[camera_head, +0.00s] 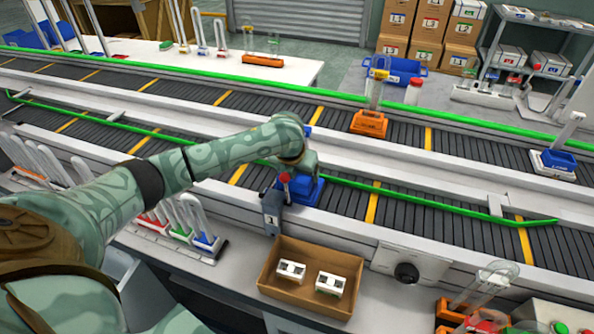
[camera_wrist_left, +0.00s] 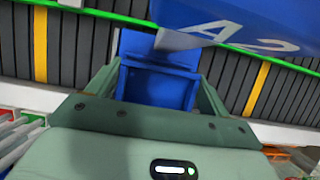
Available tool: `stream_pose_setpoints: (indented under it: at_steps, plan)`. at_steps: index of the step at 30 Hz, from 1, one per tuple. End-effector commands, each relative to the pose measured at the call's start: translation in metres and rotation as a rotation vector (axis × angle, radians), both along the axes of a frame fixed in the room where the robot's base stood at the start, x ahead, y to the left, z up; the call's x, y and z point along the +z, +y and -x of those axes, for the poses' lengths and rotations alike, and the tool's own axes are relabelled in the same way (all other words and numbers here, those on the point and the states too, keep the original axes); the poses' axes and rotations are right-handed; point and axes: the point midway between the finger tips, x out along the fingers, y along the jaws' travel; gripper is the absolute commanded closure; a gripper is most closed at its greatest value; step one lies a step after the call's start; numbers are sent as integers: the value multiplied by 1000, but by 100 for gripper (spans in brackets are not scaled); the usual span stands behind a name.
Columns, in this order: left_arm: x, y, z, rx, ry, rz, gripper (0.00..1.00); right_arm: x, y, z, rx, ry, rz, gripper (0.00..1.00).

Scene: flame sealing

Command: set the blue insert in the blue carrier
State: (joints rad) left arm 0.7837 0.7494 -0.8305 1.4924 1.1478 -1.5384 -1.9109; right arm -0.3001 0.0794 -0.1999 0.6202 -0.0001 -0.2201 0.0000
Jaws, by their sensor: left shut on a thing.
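The blue carrier (camera_head: 305,192) sits on the near conveyor belt behind the grey post marked 1. My left gripper (camera_head: 298,162) is right above it, reaching down, and hides much of it. In the left wrist view the fingers (camera_wrist_left: 157,92) are shut on a blue part, which I take to be the blue insert (camera_wrist_left: 158,88). A blue face marked A2 (camera_wrist_left: 240,20) fills the upper right there; I cannot tell which piece it belongs to. How far the insert is seated is hidden. My right gripper is not in view.
The grey post (camera_head: 271,215) with a red knob stands in front of the carrier. A cardboard box (camera_head: 270,285) with two white pieces is nearer. An orange carrier (camera_head: 369,123) and another blue carrier (camera_head: 556,161) are on the far belt. Green rails (camera_head: 430,206) run along the belts.

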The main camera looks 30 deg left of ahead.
Motion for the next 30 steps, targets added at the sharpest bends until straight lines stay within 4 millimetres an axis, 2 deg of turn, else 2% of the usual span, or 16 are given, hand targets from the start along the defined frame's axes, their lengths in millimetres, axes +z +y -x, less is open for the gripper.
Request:
stream_pose_setpoints:
  at_steps: [30]
  plan:
    - [-5,0,-1,0,-6,-1,52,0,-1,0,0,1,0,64]
